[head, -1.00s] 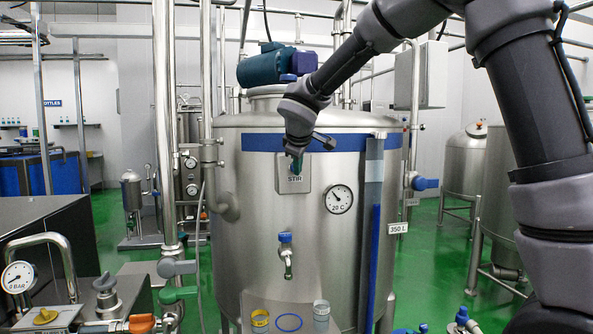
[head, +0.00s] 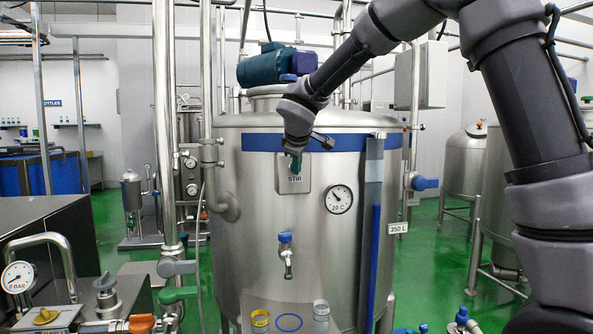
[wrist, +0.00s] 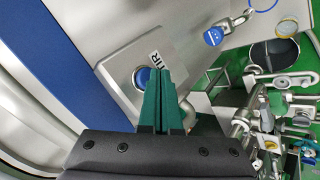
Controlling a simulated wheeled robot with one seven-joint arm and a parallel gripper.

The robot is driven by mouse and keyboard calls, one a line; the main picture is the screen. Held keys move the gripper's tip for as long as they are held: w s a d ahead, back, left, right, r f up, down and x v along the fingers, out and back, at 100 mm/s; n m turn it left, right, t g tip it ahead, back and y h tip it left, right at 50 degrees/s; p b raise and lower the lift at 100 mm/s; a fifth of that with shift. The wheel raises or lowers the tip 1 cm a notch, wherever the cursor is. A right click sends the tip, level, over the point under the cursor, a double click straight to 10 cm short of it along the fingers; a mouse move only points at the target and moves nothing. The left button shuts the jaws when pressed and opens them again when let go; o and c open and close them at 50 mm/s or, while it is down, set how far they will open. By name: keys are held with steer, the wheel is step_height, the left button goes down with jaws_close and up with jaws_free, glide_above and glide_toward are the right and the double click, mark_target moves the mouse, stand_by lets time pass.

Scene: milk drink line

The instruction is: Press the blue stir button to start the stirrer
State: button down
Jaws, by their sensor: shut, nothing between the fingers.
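The blue stir button (wrist: 141,77) sits in a grey metal plate (wrist: 125,65) lettered STIR, tilted in the wrist view. It shows just left of my gripper's tips, partly covered by them. My gripper (wrist: 162,72) has green fingers that are shut together, with nothing held. In the head view my gripper (head: 296,164) hangs in front of the upper part of the STIR plate (head: 286,187) on the tank, and the button is hidden behind it. I cannot tell whether the fingertips touch the button or the plate.
The steel tank (head: 250,240) carries a dial gauge (head: 339,199) right of the plate and a blue-handled tap (head: 285,240) below. A blue-and-grey vertical strip (head: 374,220) runs down the tank's right side.

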steer(key=shift+w+a, duration=0.1)
steer(key=shift+w, duration=0.3)
steer(key=shift+s, duration=0.2)
stand_by(0.3)
steer(key=shift+s+d, duration=0.25)
steer(key=shift+s, duration=0.45)
steer(key=s+d, duration=0.1)
steer(key=s, duration=0.4)
steer(key=shift+s+d, duration=0.3)
steer(key=shift+s, duration=0.1)
